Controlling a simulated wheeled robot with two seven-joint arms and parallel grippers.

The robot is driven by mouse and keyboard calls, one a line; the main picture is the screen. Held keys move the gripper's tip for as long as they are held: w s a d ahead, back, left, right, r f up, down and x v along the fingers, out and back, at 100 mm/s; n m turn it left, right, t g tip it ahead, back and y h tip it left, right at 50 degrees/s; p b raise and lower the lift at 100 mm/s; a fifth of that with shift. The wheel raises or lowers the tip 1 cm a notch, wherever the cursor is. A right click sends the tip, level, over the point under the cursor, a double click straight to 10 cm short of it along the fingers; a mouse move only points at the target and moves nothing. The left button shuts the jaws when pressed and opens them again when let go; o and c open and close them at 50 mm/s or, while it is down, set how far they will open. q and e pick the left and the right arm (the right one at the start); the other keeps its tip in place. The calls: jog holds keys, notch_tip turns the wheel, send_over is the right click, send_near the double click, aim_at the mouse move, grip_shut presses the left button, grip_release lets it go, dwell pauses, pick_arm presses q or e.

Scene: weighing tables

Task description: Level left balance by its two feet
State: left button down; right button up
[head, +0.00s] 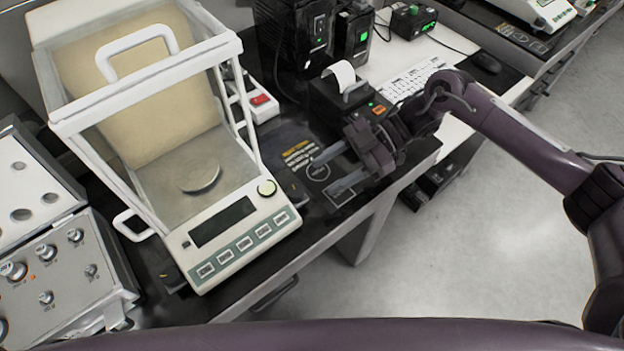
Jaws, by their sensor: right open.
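The left balance (245,235) is a white analytical balance with a framed glass draft shield, a round metal pan (200,177) and a front panel with a dark display and several buttons. A round pale yellow-green disc (266,188) sits at the panel's upper right; I cannot make out a bubble in it. My left gripper is not in view.
A grey box with knobs (60,265) stands close on the left. A small printer (350,97) with paper, a red-switch box (262,104) and a keyboard (412,78) lie behind and right. A dark printed mat (300,150) lies beside the balance. The table's front edge is near.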

aim_at(296, 194)
jog(key=p+x, duration=0.1)
jog(key=x, duration=0.3)
jog(key=shift+a, duration=0.2)
jog(key=shift+s+a+f, duration=0.25)
jog(key=shift+a+f, duration=0.1)
jog(key=shift+a, duration=0.25)
